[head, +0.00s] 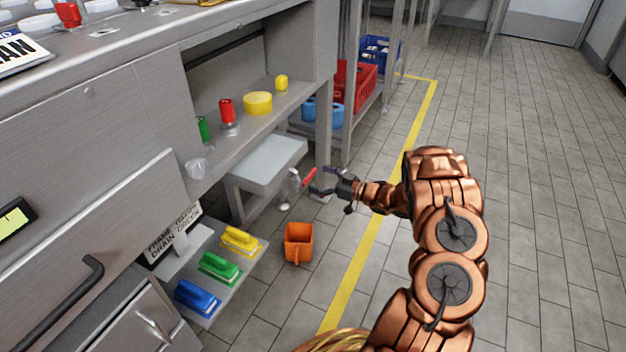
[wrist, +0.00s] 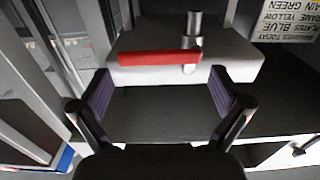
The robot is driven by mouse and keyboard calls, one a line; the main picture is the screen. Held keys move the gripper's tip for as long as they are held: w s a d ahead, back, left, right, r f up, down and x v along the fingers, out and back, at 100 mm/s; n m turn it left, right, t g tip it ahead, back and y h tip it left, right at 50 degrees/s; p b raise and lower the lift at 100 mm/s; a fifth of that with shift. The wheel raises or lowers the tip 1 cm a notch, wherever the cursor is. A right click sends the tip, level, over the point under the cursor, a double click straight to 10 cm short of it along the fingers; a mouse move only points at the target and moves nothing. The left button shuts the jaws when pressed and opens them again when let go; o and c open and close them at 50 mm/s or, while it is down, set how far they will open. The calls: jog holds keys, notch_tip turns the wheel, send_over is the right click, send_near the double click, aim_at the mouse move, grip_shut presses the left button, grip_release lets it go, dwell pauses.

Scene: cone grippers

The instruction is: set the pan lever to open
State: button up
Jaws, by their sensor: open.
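The pan lever is a red bar (head: 309,176) on a pale metal pipe (head: 294,182) beside the grey step-like unit (head: 268,158). In the wrist view the red lever (wrist: 158,58) lies nearly level across the picture, its right end at the metal pipe (wrist: 195,25). My gripper (head: 325,183) is open and empty, just right of the lever in the head view. In the wrist view its two dark fingers (wrist: 162,92) are spread wide, and the lever shows beyond the fingertips, apart from them.
Blue, green and yellow brushes (head: 220,267) sit on a low shelf at left. A shelf with a yellow tub (head: 257,103) is above. The tiled floor (head: 540,200) at right is clear.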

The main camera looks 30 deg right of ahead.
aim_at(308, 177)
jog(key=shift+x, duration=1.1)
jog(key=c, duration=1.3)
